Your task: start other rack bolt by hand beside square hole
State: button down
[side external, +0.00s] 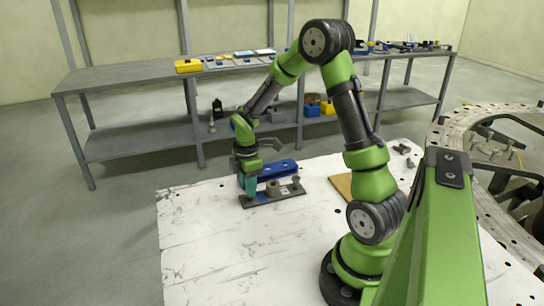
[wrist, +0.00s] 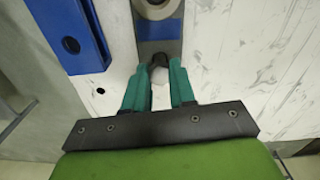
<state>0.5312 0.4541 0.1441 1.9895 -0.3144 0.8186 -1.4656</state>
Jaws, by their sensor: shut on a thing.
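My gripper (side external: 248,194) points down at the left end of a dark grey plate (side external: 290,191) on the white table. In the wrist view, its teal fingers (wrist: 160,68) are closed around a small bolt-like piece (wrist: 159,62), dark at its far side and pale nearer the camera. The piece sits over the near end of the plate (wrist: 160,30); I cannot tell whether it touches the plate or has entered a hole. A round tan boss (side external: 272,187) stands mid-plate, and a darker upright piece (side external: 296,181) stands at its right end. I cannot make out a square hole.
A blue block with holes (side external: 280,171) lies close behind the plate; it shows left of my fingers in the wrist view (wrist: 68,28). A brown board (side external: 341,185) and small dark parts (side external: 402,149) lie to the right. The table's front left is clear.

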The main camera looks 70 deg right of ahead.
jog(key=c, duration=1.3)
grip_release()
jog(key=shift+m, duration=0.5)
jog(key=o, duration=0.7)
jog(key=shift+r, duration=3.55)
